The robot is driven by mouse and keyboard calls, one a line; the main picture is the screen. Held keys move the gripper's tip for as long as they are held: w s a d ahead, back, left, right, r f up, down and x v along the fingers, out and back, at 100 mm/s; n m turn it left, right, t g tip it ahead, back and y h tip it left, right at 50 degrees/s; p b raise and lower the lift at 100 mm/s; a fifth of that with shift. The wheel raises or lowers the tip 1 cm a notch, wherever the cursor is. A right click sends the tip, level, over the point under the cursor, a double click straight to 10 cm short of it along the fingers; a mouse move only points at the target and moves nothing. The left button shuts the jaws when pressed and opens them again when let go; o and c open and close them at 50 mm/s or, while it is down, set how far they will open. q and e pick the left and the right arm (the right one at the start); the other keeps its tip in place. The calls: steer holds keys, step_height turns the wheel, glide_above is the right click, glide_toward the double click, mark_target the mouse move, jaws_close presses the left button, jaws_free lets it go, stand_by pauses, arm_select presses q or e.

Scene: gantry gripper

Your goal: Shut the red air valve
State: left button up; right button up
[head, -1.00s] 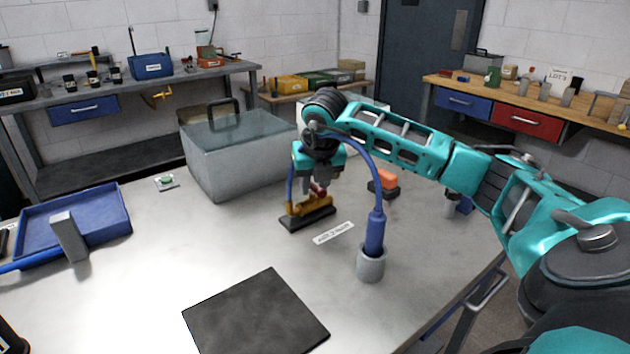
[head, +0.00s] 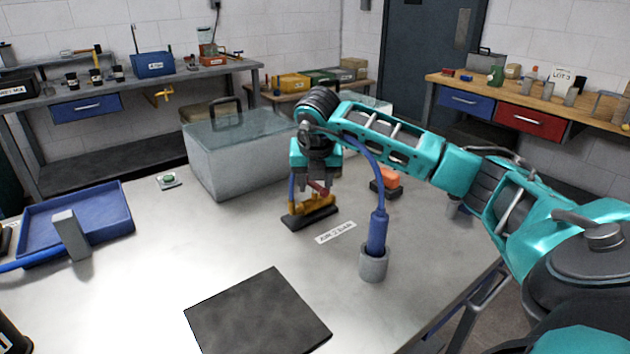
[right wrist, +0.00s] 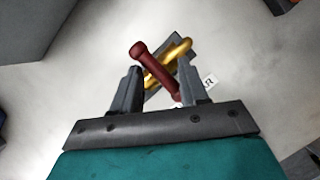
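The air valve has a yellow brass body (head: 315,206) on a dark base on the table, with a red handle (head: 320,188) on top. In the right wrist view the red handle (right wrist: 158,70) lies slantwise across the brass pipe (right wrist: 168,64). My right gripper (head: 317,184) points down at the valve. In the right wrist view its two fingers (right wrist: 158,82) stand apart, with the handle between them and a gap visible beside it. Contact with the handle cannot be told. My left gripper is not in view.
A label plate (head: 336,232) lies before the valve. A grey holder (head: 373,264) with a blue tool stands to the right, close to my right arm. An orange-topped block (head: 387,178) sits behind. A clear case (head: 235,160) stands to the left. A dark mat (head: 258,312) lies in front.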

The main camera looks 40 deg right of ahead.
steer(key=o, duration=0.3)
steer(key=shift+s+f, duration=0.1)
steer(key=shift+s, duration=0.2)
steer(key=shift+w, duration=0.1)
steer(key=shift+a+r, duration=0.1)
steer(key=shift+r, duration=0.2)
steer(key=v, duration=1.2)
steer(key=shift+r, duration=0.2)
